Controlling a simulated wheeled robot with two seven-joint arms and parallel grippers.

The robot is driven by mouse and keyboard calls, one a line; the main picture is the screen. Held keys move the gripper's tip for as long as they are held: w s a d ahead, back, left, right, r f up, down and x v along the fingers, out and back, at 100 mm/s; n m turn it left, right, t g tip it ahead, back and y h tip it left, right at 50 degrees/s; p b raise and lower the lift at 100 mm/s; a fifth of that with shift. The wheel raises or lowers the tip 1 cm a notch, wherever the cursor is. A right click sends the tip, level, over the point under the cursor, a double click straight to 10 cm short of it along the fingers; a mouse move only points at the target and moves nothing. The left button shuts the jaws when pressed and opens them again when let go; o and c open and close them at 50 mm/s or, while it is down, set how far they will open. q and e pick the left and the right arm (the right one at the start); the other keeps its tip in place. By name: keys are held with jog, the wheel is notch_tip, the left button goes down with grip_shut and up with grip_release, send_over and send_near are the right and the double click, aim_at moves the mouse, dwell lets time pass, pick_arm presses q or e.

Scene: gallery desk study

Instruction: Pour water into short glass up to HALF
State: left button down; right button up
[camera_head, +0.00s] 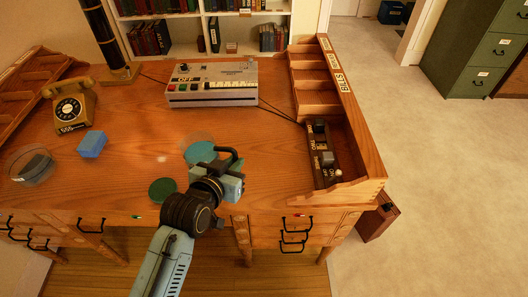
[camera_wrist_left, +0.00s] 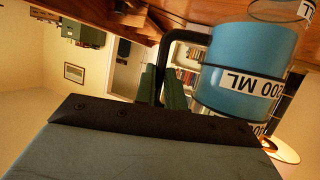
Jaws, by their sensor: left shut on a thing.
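My left gripper (camera_head: 228,178) is shut on the black handle (camera_head: 234,155) of a clear jug holding blue water. The water (camera_head: 203,152) shows as a teal oval just left of the gripper, above the desk. In the left wrist view the jug (camera_wrist_left: 240,68) appears upside down with an inverted "00 ML" label, the green fingers (camera_wrist_left: 165,88) at its handle. A clear, empty-looking glass (camera_wrist_left: 280,11) with a label is partly cut off beyond the jug. In the head view a faint clear rim (camera_head: 195,138) shows behind the water; I cannot tell whether it is this glass.
A green disc (camera_head: 162,190) lies near the desk's front edge. A blue box (camera_head: 91,144), a clear bowl (camera_head: 27,168) with a dark thing inside and a telephone (camera_head: 70,105) are on the left. A grey device (camera_head: 212,83) stands behind; wooden cubbies (camera_head: 340,110) bound the right.

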pick_arm(q)
jog(key=shift+s+d+f+m+g+h+p, duration=0.7)
jog(key=shift+d+h+p, duration=0.7)
jog(key=shift+d, duration=2.25)
pick_arm(e)
jog(key=shift+w+a+r, duration=0.5)
jog(key=shift+a+r, duration=0.25)
jog(key=shift+r, duration=1.7)
pick_arm(q)
jog(key=a+f+n+b, duration=0.1)
jog(key=b, duration=0.2)
jog(key=w+a+f+n+h+b, duration=0.1)
jog(key=b, duration=0.2)
jog(key=a+f+n+b, duration=0.1)
jog(key=b, duration=0.3)
jog(key=shift+w+a+f+h, duration=0.2)
jog(key=shift+w+f+h, duration=0.05)
jog(key=shift+w+h, duration=0.15)
pick_arm(e)
notch_tip(320, 180, down, 10)
jog(key=shift+s+d+f, duration=0.2)
jog(key=shift+s+d, duration=0.15)
jog(key=shift+a, duration=0.1)
pick_arm(q)
jog(key=shift+s, duration=0.1)
